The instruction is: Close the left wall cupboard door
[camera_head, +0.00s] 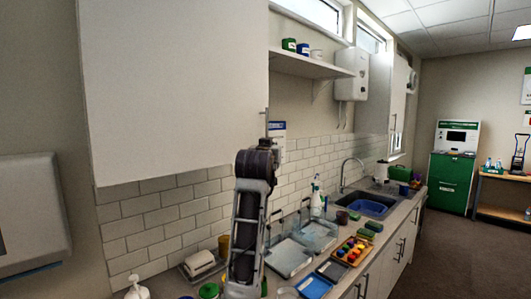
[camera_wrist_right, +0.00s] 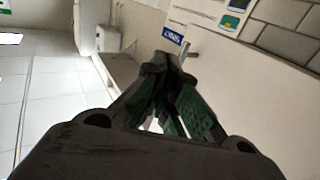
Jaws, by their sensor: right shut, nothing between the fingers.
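The white wall cupboard door (camera_head: 175,90) fills the upper left of the head view. Its thin handle (camera_head: 266,118) is at the right edge, near the lower corner. I see no gap behind the door, but cannot tell how far it stands from its frame. My right gripper (camera_head: 266,142) is raised just below the handle, in front of the wall tiles. In the wrist view the right gripper (camera_wrist_right: 168,60) has its fingertips together and empty, with a pale surface to its right, probably the door. I cannot tell whether it touches. My left gripper is out of view.
A shelf (camera_head: 310,66) with small containers is right of the door. A white wall box (camera_head: 30,212) is at the left. The floor at right is clear.

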